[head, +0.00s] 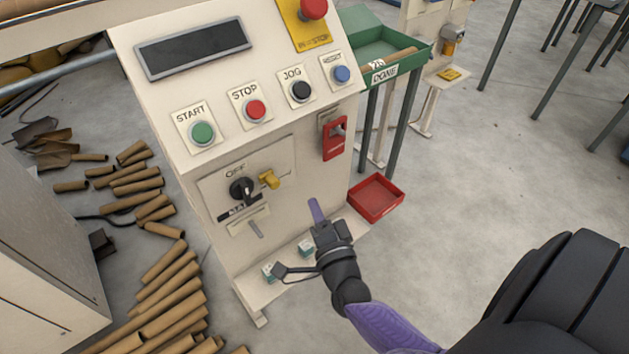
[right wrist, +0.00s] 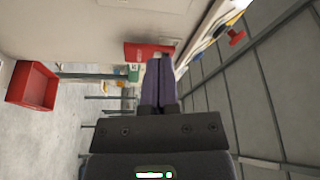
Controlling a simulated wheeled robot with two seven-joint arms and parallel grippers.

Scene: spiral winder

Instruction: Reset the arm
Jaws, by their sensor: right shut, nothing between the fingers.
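My right gripper (head: 315,210) is in front of the lower part of the cream control cabinet (head: 300,150) in the head view. Its purple fingers are shut with nothing between them. In the right wrist view the shut fingers (right wrist: 157,82) point toward the red lockout box (right wrist: 150,52) on the cabinet, with a gap I cannot judge. My left gripper does not show in the head view.
The panel carries green, red, black and blue buttons, a red emergency stop (head: 313,8) and a black rotary switch (head: 242,188). A red bin (head: 376,198) stands at the right. Cardboard tubes (head: 165,300) litter the floor at left.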

